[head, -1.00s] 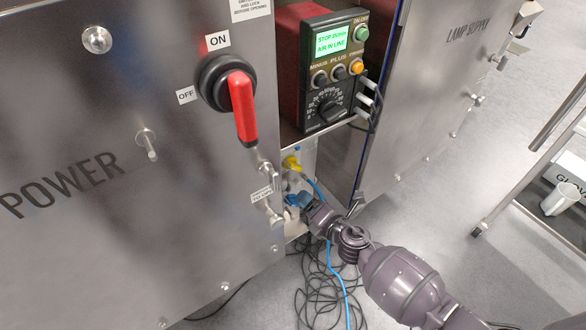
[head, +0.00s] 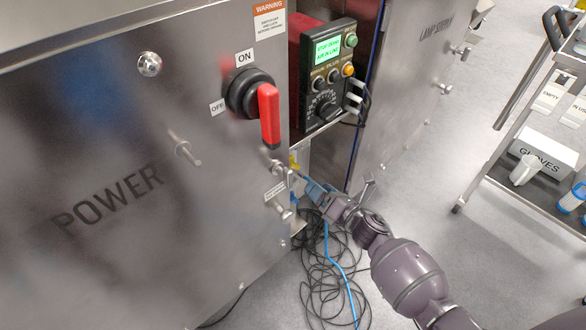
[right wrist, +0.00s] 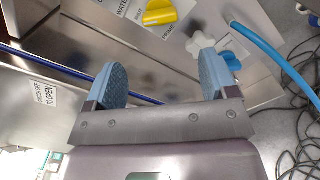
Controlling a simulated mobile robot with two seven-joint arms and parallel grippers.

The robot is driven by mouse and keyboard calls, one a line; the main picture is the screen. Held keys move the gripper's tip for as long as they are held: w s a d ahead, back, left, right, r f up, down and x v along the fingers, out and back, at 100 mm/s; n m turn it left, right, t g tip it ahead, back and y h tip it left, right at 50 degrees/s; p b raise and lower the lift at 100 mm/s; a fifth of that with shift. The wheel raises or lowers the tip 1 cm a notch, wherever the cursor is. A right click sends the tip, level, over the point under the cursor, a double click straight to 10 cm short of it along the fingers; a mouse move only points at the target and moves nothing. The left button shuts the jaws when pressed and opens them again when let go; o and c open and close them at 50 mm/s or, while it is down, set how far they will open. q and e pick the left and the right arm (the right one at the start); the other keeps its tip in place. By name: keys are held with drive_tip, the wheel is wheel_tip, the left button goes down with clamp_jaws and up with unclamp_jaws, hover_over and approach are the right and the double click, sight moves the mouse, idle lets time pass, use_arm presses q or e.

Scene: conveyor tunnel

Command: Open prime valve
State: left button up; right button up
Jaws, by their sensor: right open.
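A yellow valve knob (right wrist: 160,12) sits on a pale panel at the top of the right wrist view; it shows small in the head view (head: 295,162). A white star-shaped knob (right wrist: 200,43) is beside my right finger, with a blue knob (right wrist: 233,58) partly hidden behind that finger. My left gripper is out of view.
A control box (head: 327,80) with a green screen stands above the recess. The POWER cabinet (head: 120,240) with a red switch handle (head: 269,115) is left. A blue hose (right wrist: 275,55) runs close by. Black cables (head: 330,285) lie on the floor; a cart (head: 500,180) stands right.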

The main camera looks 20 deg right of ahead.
sight(295, 169)
drive_tip(key=shift+b+x, duration=0.95)
drive_tip(key=shift+x, duration=4.45)
drive_tip(key=c, duration=0.9)
